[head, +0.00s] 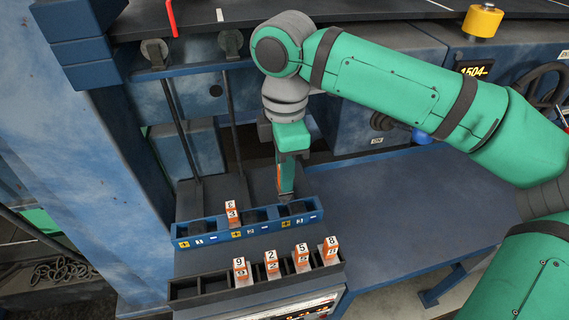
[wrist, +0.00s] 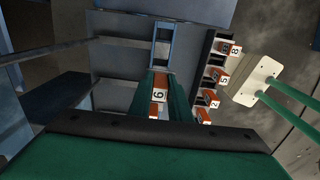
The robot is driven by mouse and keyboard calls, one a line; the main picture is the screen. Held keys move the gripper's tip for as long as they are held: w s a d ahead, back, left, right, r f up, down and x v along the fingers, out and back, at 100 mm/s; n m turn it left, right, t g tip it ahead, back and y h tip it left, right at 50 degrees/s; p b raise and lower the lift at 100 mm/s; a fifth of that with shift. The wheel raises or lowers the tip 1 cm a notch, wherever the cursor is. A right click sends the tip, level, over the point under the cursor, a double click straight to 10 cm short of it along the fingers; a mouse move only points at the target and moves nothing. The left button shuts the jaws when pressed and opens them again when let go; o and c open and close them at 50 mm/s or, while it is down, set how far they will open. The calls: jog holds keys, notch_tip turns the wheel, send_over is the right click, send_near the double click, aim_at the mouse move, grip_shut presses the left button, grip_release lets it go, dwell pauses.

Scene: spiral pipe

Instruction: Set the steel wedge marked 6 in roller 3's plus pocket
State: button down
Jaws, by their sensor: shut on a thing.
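The steel wedge marked 6 (wrist: 158,95) is orange with a white numbered face and sits between the green fingers of my gripper (wrist: 160,85) in the wrist view. In the head view my gripper (head: 287,194) points down over the right part of the blue pocket tray (head: 208,239), near the label for roller 3. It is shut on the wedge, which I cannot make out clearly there. The tray also shows in the wrist view (wrist: 163,27).
Another wedge (head: 232,212) stands in the tray near roller 2's plus label. The blue table (head: 400,215) to the right is clear.

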aim_at(285, 203)
jog(key=shift+f, duration=1.4)
jog(key=shift+d, duration=0.2)
jog(key=shift+f, duration=0.2)
dwell(1.1)
jog(key=shift+s+a+f, duration=0.1)
jog(key=shift+s+f, duration=0.1)
jog(key=shift+f, duration=0.65)
jog(key=shift+s+a+f, duration=0.1)
jog(key=shift+s+f, duration=0.1)
jog(key=shift+f, duration=0.6)
jog(key=shift+s+f, duration=0.15)
jog(key=shift+f, duration=0.15)
jog(key=shift+r, duration=0.2)
